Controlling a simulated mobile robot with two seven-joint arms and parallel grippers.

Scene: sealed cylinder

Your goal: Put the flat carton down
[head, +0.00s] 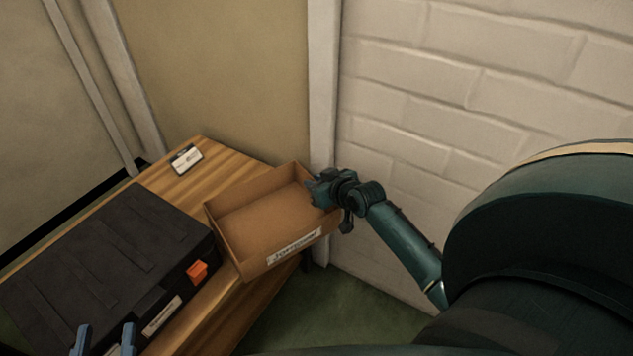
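The flat carton (262,213) is an open, shallow brown cardboard tray with a white label on its front wall. It is at the right end of the wooden table, its right part reaching past the table edge. I cannot tell whether its underside touches the table. My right gripper (318,190) is at the carton's right wall and looks shut on it; its fingertips are partly hidden. My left gripper (105,341) is at the bottom left, in front of the black case, with its two fingers apart and nothing visible between them.
A black case (110,250) with an orange latch (197,271) fills the table's left part, close to the carton. A small black-and-white card (186,159) lies at the back of the wooden table (165,183). Bare wood shows around the card. A white post (323,90) and brick wall (470,110) stand behind.

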